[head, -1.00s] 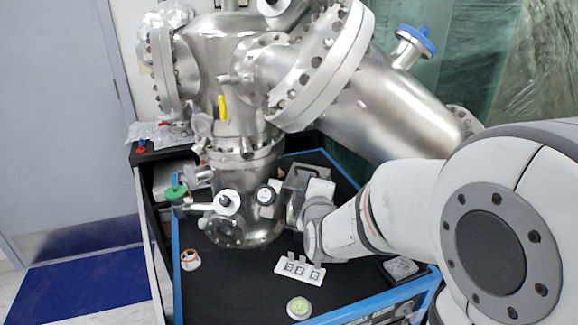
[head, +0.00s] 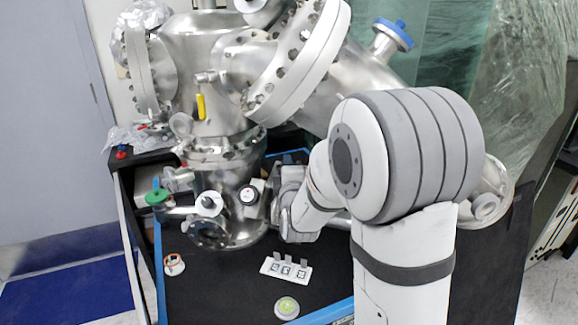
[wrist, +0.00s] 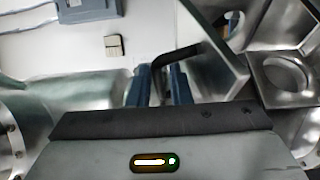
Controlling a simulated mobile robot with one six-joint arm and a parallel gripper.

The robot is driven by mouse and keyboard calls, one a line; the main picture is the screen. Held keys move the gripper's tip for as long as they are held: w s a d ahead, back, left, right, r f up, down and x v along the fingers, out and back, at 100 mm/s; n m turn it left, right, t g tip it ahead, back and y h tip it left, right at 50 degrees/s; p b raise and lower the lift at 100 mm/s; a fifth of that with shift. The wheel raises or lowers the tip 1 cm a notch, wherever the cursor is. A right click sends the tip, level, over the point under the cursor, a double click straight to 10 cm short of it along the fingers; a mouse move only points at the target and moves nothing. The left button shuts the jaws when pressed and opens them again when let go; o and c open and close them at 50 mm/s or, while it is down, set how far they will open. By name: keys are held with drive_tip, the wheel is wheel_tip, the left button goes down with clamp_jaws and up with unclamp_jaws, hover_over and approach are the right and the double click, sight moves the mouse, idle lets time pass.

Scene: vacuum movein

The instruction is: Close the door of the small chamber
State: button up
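In the wrist view, the door (wrist: 222,42) of the small chamber is a flat metal plate with a black handle (wrist: 190,50). It stands open, tilted, to the left of the chamber's metal body (wrist: 262,92), which has a round opening on its right. My gripper (wrist: 160,84) has its two dark blue fingers apart, with the end of the handle seeming to lie between them. I cannot tell whether they touch it. In the head view, my wrist (head: 300,210) is beside the large steel vessel, and my arm hides the door and most of the small chamber.
The steel vessel (head: 225,180) with ports and a green knob (head: 158,196) stands close on the left. A white tag plate (head: 286,269), a round green-topped disc (head: 287,307) and a small white ring piece (head: 174,264) lie on the black table top. The front of the table is mostly clear.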

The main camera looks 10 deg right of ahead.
drive_tip(key=shift+c, duration=0.2)
clamp_jaws()
drive_tip(key=shift+d+f+b, duration=0.1)
drive_tip(key=shift+f+b, duration=0.05)
drive_tip(key=shift+b, duration=0.2)
